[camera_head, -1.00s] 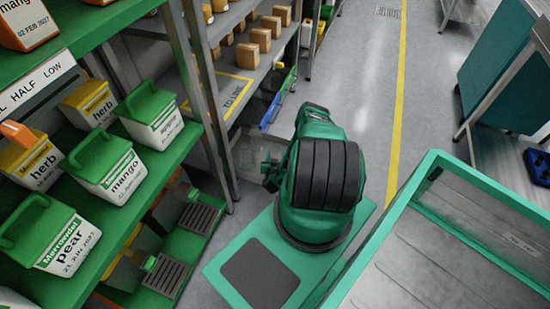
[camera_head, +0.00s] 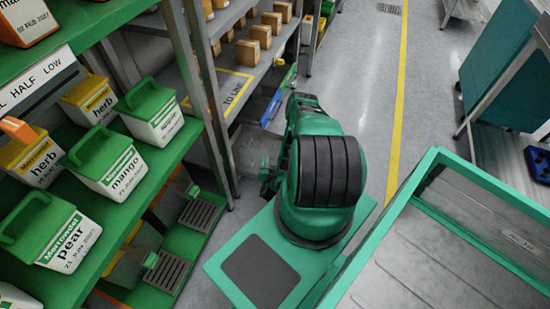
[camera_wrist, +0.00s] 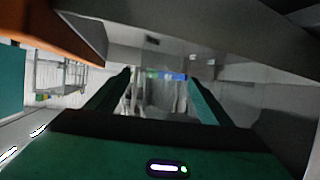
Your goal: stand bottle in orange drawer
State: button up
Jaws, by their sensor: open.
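My gripper (camera_wrist: 160,77) shows in the wrist view as two green fingers, spread apart. A pale, see-through shape (camera_wrist: 165,98) shows between and beyond them; I cannot tell whether it is a bottle. An orange panel (camera_wrist: 60,30) fills the upper left of the wrist view; I cannot tell whether it is the orange drawer's wall. In the head view my gripper is mostly hidden behind my arm, beside the lower grey shelf. A faint clear shape (camera_head: 252,158) shows there, left of my arm. No bottle or orange drawer can be clearly made out in the head view.
A green shelf (camera_head: 150,185) with labelled jugs stands at the left. Behind it a grey rack (camera_head: 232,82) holds brown boxes, with blue (camera_head: 271,108) and green (camera_head: 289,78) bin fronts at its edge. A green-rimmed tray (camera_head: 400,205) is at the right. The grey aisle (camera_head: 365,80) is clear.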

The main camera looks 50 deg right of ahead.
aim_at(275, 161)
jog(key=shift+v, duration=1.8)
jog(key=shift+s, duration=0.1)
